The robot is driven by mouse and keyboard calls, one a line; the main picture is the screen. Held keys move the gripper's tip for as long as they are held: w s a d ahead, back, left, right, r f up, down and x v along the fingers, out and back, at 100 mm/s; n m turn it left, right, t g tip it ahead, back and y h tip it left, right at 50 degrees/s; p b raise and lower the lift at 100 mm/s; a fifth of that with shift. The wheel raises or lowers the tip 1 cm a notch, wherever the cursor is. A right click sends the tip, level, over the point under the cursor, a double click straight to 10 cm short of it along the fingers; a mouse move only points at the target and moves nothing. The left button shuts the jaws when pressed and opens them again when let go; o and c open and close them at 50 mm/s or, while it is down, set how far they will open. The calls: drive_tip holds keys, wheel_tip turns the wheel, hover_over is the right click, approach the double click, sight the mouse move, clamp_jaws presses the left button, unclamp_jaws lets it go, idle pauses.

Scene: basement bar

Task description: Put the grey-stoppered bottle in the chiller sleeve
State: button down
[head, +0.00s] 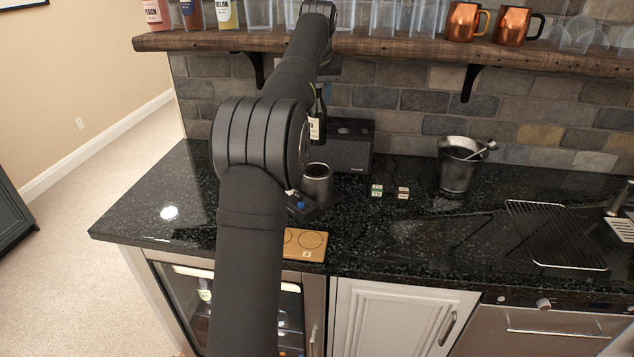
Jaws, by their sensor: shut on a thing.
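A dark bottle with a white label (315,129) shows partly from behind my arm, upright, above and just behind or over the chiller sleeve. Its stopper is hidden, so I cannot see the colour. My gripper (323,88) is mostly hidden behind my arm, at the bottle's upper part, and is shut on it. The chiller sleeve (318,187) is a grey metal cylinder with a dark open top, standing on the black counter. The bottle's lower end looks apart from the sleeve's rim; whether it is centred over the opening I cannot tell.
A dark grey box (350,146) stands behind the sleeve. Two small blocks (377,191) (403,193) lie to its right, then a metal bucket (456,170) and a wire rack (555,235). A wooden board (309,245) lies at the front edge. A wooden shelf (400,46) runs above.

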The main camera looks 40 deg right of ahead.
sight(317, 131)
wheel_tip(317, 131, down, 17)
drive_tip(key=shift+f, duration=0.2)
idle(0.3)
drive_tip(key=shift+f, duration=0.15)
drive_tip(key=c, duration=0.9)
unclamp_jaws()
drive_tip(key=v, duration=1.2)
drive_tip(key=shift+w, duration=0.1)
